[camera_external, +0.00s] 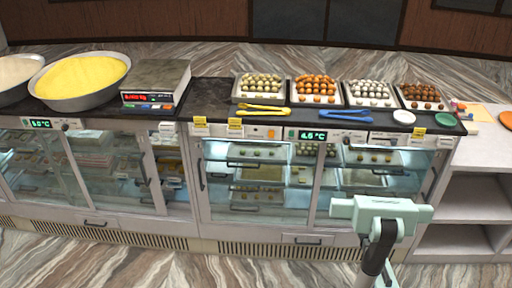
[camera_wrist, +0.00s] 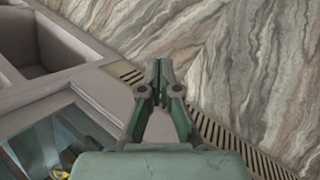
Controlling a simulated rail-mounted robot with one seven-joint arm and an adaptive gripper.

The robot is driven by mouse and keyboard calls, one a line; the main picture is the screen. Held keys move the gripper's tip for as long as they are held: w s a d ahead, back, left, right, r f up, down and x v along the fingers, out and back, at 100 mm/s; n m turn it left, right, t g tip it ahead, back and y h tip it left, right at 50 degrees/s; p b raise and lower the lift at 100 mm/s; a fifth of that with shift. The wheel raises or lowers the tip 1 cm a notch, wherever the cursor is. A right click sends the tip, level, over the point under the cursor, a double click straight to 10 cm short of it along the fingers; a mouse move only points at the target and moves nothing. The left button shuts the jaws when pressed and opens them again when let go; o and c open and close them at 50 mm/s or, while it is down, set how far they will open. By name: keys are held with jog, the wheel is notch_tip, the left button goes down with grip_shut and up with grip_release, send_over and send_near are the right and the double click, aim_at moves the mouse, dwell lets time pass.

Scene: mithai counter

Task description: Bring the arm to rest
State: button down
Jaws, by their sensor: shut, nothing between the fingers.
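My gripper (camera_wrist: 159,85) shows in the wrist view with its two green fingers together and nothing between them. It is over the patterned floor (camera_wrist: 265,65) beside the foot of the counter, touching nothing that I can see. In the external view my pale green arm stands in front of the right glass case (camera_external: 262,180), at the lower right. I cannot make out the gripper's fingers in that view.
The counter top (camera_external: 212,98) carries sweet trays (camera_external: 316,101), yellow tongs (camera_external: 262,109), blue tongs (camera_external: 346,116), a scale (camera_external: 156,82) and a basin of yellow sweet (camera_external: 82,76). Open shelves (camera_external: 470,196) stand at the right. The floor in front is clear.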

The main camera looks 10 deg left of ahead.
jog(key=s+a+f+m+g+y+p, duration=0.1)
jog(key=s+a+f+g+y, duration=0.1)
jog(key=s, duration=0.9)
jog(key=s+a+f+m+g+y+p, duration=0.1)
jog(key=s+a, duration=0.4)
jog(key=s, duration=0.6)
jog(key=s+a+f+m+g+y+p, duration=0.2)
jog(key=s+a+f+m+g+y, duration=0.1)
jog(key=s, duration=0.9)
notch_tip(320, 180, down, 2)
jog(key=shift+a+f, duration=0.1)
jog(key=shift+a, duration=0.6)
dwell(3.8)
